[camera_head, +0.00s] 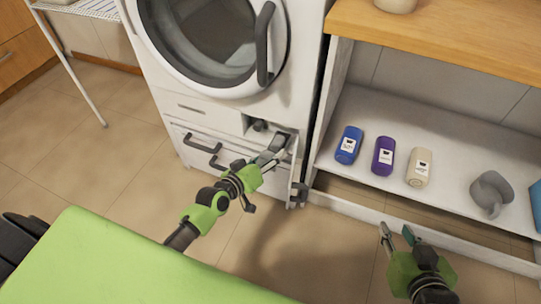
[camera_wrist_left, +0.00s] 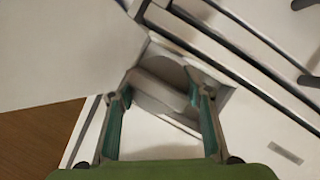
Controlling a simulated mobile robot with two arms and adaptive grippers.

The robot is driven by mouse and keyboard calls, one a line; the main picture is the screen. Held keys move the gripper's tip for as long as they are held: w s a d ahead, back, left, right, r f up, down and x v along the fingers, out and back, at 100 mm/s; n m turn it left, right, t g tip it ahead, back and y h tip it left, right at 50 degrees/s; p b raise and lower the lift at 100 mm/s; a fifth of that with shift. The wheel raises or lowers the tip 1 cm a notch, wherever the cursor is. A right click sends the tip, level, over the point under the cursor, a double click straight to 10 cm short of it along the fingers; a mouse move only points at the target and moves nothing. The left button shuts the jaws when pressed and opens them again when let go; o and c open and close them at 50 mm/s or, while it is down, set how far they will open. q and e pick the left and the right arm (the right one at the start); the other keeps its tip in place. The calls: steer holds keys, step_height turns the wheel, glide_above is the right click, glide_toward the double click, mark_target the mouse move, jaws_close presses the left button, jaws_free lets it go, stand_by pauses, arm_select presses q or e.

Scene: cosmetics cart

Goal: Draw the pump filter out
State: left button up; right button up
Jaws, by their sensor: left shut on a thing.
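The pump filter (camera_wrist_left: 165,88) shows in the left wrist view as a pale grey piece between my teal-padded fingers. My left gripper (camera_wrist_left: 160,110) is shut on it. In the head view my left gripper (camera_head: 275,150) is at the lower right front of the white washing machine (camera_head: 165,100), beside a small recess (camera_head: 258,125). The fingers hide most of the filter there, and I cannot tell how far it sits in the machine. My right gripper (camera_head: 397,238) is open and empty, in front of the shelf unit.
A lower front panel with dark handles (camera_head: 203,150) is left of my left gripper. A white shelf (camera_head: 365,185) at right holds a blue bottle (camera_head: 348,145), a purple bottle (camera_head: 383,156), a beige bottle (camera_head: 419,168) and a grey jug (camera_head: 490,190). The tiled floor between is clear.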

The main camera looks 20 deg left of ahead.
arm_select(q)
steer(key=o, duration=1.5)
steer(key=v, duration=1.2)
steer(key=shift+d, duration=0.1)
